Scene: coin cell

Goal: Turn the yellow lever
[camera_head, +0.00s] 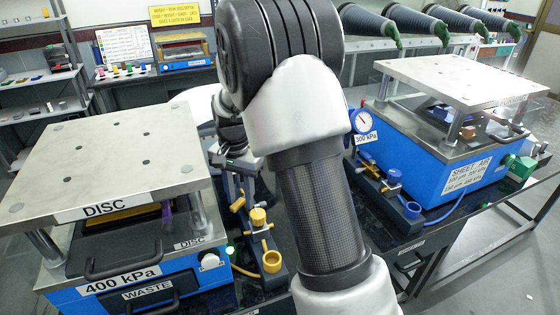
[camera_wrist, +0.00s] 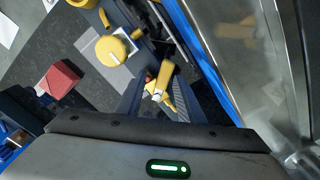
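The yellow lever (camera_wrist: 165,76) lies between the two dark fingers of my gripper (camera_wrist: 154,90) in the wrist view, with a small pale metal part beside it. In the head view a small yellow piece (camera_head: 238,204), probably this lever, shows just below my gripper (camera_head: 241,190), left of the arm. The fingers stand apart with gaps beside the lever. I cannot tell whether either finger touches it. A round yellow knob (camera_wrist: 112,48) sits close by on the same fitting; it also shows in the head view (camera_head: 258,216).
The blue DISC press (camera_head: 170,284) with its steel top plate stands close on the left. A blue SHEET AIR press (camera_head: 430,153) and a pressure gauge (camera_head: 362,120) stand on the right. A yellow curved fitting (camera_head: 271,261) is nearer. A red block (camera_wrist: 60,78) lies left.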

